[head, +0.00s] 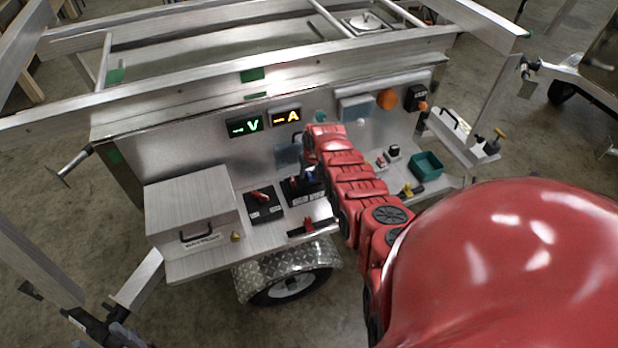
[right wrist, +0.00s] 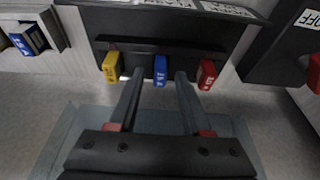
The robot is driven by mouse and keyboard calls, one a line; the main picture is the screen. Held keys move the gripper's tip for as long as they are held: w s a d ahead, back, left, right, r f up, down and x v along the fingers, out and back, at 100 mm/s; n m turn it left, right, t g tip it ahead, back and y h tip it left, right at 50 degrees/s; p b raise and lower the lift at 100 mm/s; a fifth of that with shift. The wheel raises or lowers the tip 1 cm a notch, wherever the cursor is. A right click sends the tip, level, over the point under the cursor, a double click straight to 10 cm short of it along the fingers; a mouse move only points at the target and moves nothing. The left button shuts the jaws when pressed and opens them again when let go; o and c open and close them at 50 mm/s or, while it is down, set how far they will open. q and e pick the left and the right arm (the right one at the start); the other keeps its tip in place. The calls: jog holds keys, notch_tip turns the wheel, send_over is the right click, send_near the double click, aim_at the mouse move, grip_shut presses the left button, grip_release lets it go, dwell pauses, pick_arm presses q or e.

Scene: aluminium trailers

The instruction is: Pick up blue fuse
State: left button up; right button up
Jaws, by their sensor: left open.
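In the right wrist view a blue fuse (right wrist: 160,70) sits in a black holder (right wrist: 165,22), between a yellow fuse (right wrist: 111,67) and a red fuse (right wrist: 207,74). My right gripper (right wrist: 159,75) is open, with its two dark fingers apart. The fingertips lie on either side of the blue fuse in the picture; I cannot tell how close they are in depth. My left gripper (head: 118,332) is open and empty at the lower left, away from the shelf.
The shelf carries a metal box (head: 190,205), a black switch box with a red lever (head: 263,203) and a green bin (head: 426,166). Lit displays (head: 245,124) are on the panel behind.

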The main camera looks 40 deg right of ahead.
grip_shut()
